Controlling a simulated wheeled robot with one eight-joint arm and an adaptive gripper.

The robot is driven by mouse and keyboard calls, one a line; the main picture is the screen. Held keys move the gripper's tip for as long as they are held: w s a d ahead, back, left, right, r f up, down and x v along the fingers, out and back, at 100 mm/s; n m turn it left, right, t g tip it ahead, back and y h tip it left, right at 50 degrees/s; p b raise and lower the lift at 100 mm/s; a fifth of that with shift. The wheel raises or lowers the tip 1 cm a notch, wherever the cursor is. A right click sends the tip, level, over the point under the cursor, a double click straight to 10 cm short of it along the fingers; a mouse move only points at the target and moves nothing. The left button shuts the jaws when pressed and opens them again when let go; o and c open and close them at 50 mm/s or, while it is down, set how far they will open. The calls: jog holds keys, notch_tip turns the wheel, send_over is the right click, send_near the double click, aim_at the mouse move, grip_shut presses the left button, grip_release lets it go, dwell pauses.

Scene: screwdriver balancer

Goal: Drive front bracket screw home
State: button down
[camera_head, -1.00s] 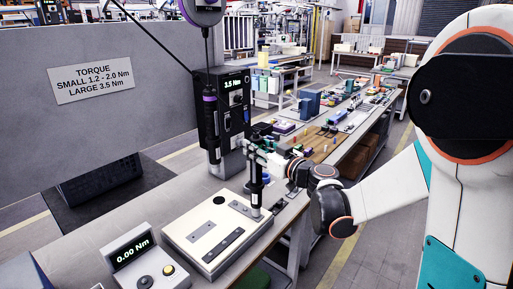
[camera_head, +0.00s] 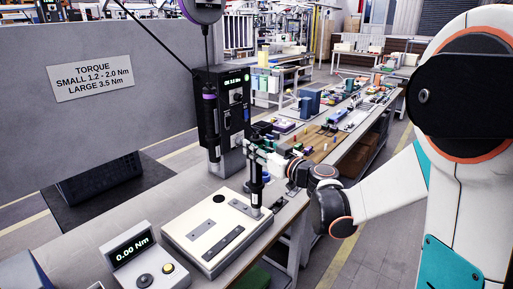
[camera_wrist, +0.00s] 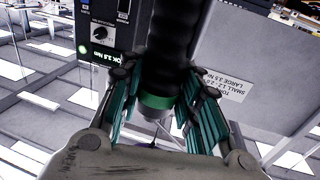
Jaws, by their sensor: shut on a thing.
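My gripper (camera_head: 257,160) is shut on a black screwdriver (camera_head: 256,187), which stands upright over the right part of a white plate (camera_head: 180,232). The driver's lower end is at or very close to the plate near its right edge. In the wrist view the driver's black grip (camera_wrist: 178,40) with a green band (camera_wrist: 155,102) lies between my gripper's fingers (camera_wrist: 158,98). Dark bracket strips (camera_head: 222,243) lie on the plate. The screw under the driver is hidden. The controller box (camera_head: 235,105) shows a green display, which reads "OK 3.5 Nm" in the wrist view (camera_wrist: 105,57).
A second driver with a purple band (camera_head: 210,120) hangs left of the controller. A torque meter (camera_head: 143,262) reading 0.00 Nm stands front left. A torque sign (camera_head: 90,83) is on the grey panel. A bench with parts (camera_head: 335,135) extends behind my gripper.

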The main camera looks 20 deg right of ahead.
aim_at(256, 133)
jog(key=shift+w+r+p, duration=0.1)
jog(key=shift+r+p, duration=2.2)
jog(key=shift+r, duration=0.65)
jog(key=shift+a, duration=0.1)
